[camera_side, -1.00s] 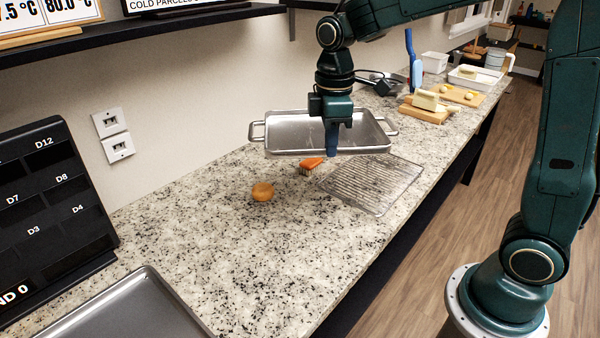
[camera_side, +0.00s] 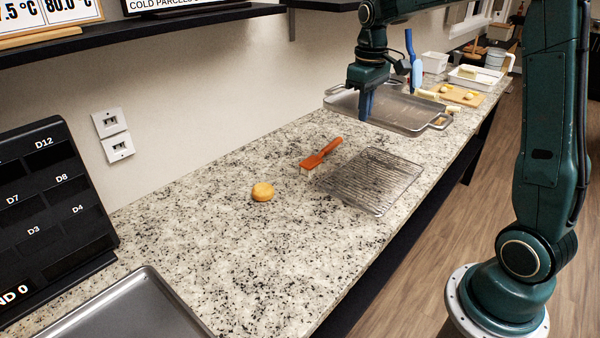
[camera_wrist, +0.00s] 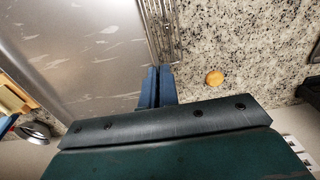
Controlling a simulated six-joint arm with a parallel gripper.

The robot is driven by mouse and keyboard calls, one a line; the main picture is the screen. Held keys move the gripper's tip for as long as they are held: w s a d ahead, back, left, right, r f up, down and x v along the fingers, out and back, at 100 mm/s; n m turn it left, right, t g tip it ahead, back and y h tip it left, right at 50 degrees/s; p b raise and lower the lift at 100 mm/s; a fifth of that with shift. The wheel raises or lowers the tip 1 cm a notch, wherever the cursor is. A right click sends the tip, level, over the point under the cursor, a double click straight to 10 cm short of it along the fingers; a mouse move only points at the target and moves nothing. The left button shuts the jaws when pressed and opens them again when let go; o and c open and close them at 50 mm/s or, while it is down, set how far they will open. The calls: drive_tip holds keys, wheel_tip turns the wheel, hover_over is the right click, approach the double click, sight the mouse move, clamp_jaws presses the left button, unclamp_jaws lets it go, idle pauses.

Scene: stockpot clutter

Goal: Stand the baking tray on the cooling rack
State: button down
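The baking tray (camera_side: 400,112), a shallow metal tray with a loop handle at each end, is in the side view beyond the rack. My gripper (camera_side: 365,108) is shut on its near long wall. In the wrist view the baking tray (camera_wrist: 85,50) fills the left, and the gripper's blue fingers (camera_wrist: 157,85) are close together at its edge. The side view does not show clearly whether the tray touches anything below. The cooling rack (camera_side: 372,182), a wire grid, lies flat and empty on the counter, nearer than the tray.
An orange-handled brush (camera_side: 320,156) lies by the rack's left edge, and a round bun (camera_side: 262,191) lies further left. Another grey tray (camera_side: 125,310) is at lower left. Beyond the held tray are a board (camera_side: 458,96) and a white dish (camera_side: 475,78).

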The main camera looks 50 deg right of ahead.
hover_over(355, 191)
wheel_tip(355, 191, down, 16)
drive_tip(key=shift+r, duration=0.15)
idle(0.4)
drive_tip(key=shift+f, duration=2.15)
drive_tip(key=c, duration=1.7)
unclamp_jaws()
drive_tip(key=shift+f, duration=0.15)
wheel_tip(355, 191, up, 12)
drive_tip(key=shift+a+r, duration=0.15)
drive_tip(key=shift+r, duration=0.05)
